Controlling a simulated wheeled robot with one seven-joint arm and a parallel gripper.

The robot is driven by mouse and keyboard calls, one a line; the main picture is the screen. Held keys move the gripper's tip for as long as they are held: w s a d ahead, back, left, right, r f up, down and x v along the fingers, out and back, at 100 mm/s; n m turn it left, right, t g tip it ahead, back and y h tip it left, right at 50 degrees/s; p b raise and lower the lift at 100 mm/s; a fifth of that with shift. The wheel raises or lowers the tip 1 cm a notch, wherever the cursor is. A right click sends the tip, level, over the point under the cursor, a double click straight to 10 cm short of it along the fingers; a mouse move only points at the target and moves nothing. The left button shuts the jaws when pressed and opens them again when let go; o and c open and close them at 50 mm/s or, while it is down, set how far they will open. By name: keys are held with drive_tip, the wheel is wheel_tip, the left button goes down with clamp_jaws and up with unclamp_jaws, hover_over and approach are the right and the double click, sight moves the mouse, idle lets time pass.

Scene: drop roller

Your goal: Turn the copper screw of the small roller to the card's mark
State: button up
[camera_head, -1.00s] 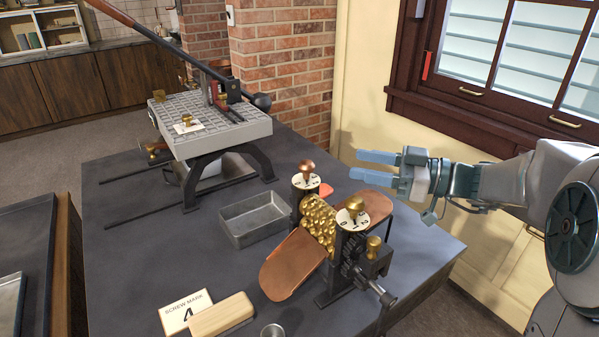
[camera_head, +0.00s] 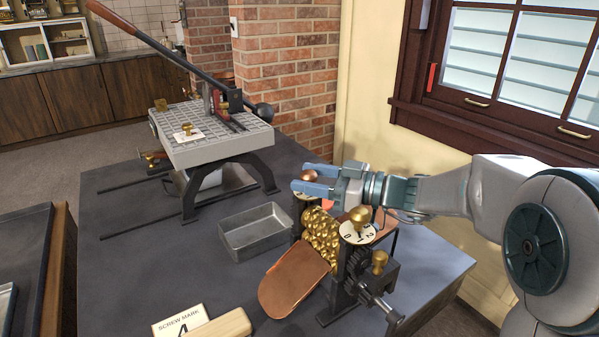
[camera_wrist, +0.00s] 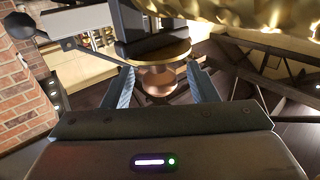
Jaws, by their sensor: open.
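The small roller (camera_head: 322,232) has gold patterned rolls in a dark frame on the table. Its copper screw (camera_head: 309,177) stands at the far end, its dial mostly hidden by my gripper. My gripper (camera_head: 304,179) is open, its blue fingers on either side of the copper knob. In the wrist view the copper screw (camera_wrist: 158,80) sits between the fingertips (camera_wrist: 163,76), with a visible gap each side. A brass screw (camera_head: 360,216) with a white numbered dial is at the near end. The card (camera_head: 176,321) reads "SCREW MARK" with a 4, partly cut off.
A wooden block (camera_head: 222,326) lies beside the card. A metal tray (camera_head: 256,228) is left of the roller. A copper chute (camera_head: 296,277) slopes off the roller's front. A lever press (camera_head: 212,135) stands at the back left, and a crank (camera_head: 385,308) juts out near right.

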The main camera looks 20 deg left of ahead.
drive_tip(key=shift+w+a, duration=0.1)
drive_tip(key=shift+a, duration=1.15)
drive_tip(key=c, duration=1)
drive_tip(key=shift+o, duration=0.2)
drive_tip(key=shift+f+g+b, duration=0.2)
drive_tip(key=shift+g+b, duration=0.1)
drive_tip(key=shift+b, duration=0.3)
